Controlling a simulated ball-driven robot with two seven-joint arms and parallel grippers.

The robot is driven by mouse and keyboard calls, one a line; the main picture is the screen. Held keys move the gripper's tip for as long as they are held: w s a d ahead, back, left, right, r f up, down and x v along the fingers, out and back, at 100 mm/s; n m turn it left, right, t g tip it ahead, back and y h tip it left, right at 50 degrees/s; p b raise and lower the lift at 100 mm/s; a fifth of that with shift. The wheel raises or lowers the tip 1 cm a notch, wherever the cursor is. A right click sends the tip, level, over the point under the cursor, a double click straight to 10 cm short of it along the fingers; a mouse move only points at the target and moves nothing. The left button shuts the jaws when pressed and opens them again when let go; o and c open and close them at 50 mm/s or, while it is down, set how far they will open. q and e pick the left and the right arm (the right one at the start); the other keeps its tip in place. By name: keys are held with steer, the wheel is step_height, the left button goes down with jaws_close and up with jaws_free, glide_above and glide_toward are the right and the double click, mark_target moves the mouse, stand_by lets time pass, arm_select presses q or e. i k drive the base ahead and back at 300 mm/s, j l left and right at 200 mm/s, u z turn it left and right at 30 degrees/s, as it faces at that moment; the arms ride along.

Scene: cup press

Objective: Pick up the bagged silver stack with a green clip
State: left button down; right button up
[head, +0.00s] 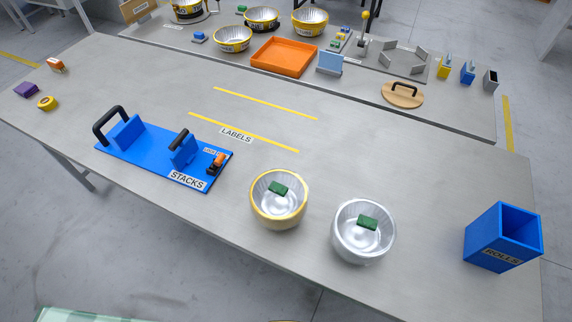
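A silver bowl-shaped stack (363,243) stands upright near the front of the table, right of centre. A green clip (367,222) shows inside it. Whether it is wrapped in a clear bag is too small to tell. A second bowl-shaped stack with a yellow rim (279,219) stands just to its left, apart from it, and also has a green clip (278,188) inside. Neither of my grippers is in view.
A blue board marked STACKS (133,157) with black-handled parts lies to the left. A blue ROLLS bin (492,251) stands at the right. Yellow tape lines (262,139) cross the table behind the stacks. An orange tray (284,58) and several bowls are on the far table.

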mark_target(363, 231)
steer(key=l+z, duration=0.1)
steer(key=z, duration=0.65)
